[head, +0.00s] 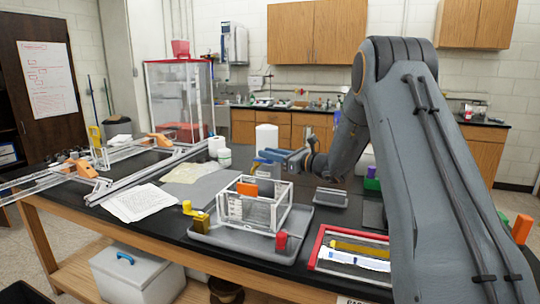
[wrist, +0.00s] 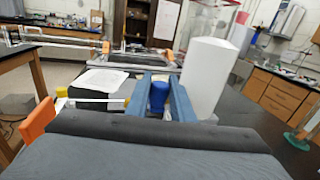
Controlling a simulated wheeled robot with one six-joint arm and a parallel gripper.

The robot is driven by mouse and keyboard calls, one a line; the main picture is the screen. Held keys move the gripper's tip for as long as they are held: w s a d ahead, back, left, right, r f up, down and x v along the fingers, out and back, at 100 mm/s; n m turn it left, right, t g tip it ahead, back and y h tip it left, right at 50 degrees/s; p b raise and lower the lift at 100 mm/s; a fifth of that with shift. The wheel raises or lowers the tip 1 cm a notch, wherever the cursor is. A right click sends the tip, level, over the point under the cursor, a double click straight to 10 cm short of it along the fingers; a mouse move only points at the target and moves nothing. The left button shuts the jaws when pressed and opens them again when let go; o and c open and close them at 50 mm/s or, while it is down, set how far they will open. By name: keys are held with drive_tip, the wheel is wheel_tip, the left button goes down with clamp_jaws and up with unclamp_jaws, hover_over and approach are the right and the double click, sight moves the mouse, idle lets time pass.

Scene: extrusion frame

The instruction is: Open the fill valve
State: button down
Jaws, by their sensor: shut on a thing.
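A small clear-walled frame box (head: 270,222) stands on a grey tray on the black bench in the head view. It has a yellow knob (head: 188,207) at its left and a red knob (head: 281,240) at its front. My gripper (head: 268,156) is above the back of the box, its blue fingers pointing left. In the wrist view, my gripper (wrist: 158,90) is shut on a blue knob (wrist: 158,98), which sits between the two fingers. The knob's base is hidden. No label shows which knob is the fill valve.
A white cylinder (wrist: 208,75) stands close beside the right finger. An orange block (head: 247,188) is at the box. A red-edged tray (head: 350,254) lies at the front right. Papers (head: 140,202) and long rails (head: 150,174) lie to the left.

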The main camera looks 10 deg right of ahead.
drive_tip(key=shift+s+a+f+m+t+h+b, duration=0.1)
drive_tip(key=shift+s+a+m+t+h+b, duration=0.15)
drive_tip(key=shift+m+t+h+b, duration=0.5)
drive_tip(key=shift+s+a+m+t+h+b, duration=0.3)
drive_tip(key=shift+m+h+b, duration=0.2)
drive_tip(key=shift+h, duration=0.45)
drive_tip(key=shift+m+t+h+b, duration=0.35)
drive_tip(key=shift+h+b, duration=0.05)
drive_tip(key=h+b, duration=0.1)
drive_tip(key=m+b, duration=0.1)
drive_tip(key=shift+a+t+h+b, duration=0.25)
drive_tip(key=shift+t+h+b, duration=0.05)
drive_tip(key=shift+h+b, duration=0.1)
drive_tip(key=m+h+b, duration=0.1)
drive_tip(key=b, duration=0.3)
drive_tip(key=h+b, duration=0.1)
drive_tip(key=b, duration=0.4)
drive_tip(key=shift+s+a+m+t, duration=0.15)
drive_tip(key=shift+a+m+t, duration=0.15)
drive_tip(key=shift+a+m, duration=0.1)
drive_tip(key=h+b, duration=0.1)
drive_tip(key=b, duration=0.5)
drive_tip(key=shift+s+m+h, duration=0.15)
drive_tip(key=shift+m+h, duration=0.15)
drive_tip(key=shift+m, duration=0.1)
drive_tip(key=shift+r, duration=0.2)
drive_tip(key=c, duration=1.5)
unclamp_jaws()
drive_tip(key=shift+c, duration=0.2)
drive_tip(key=shift+f, duration=0.1)
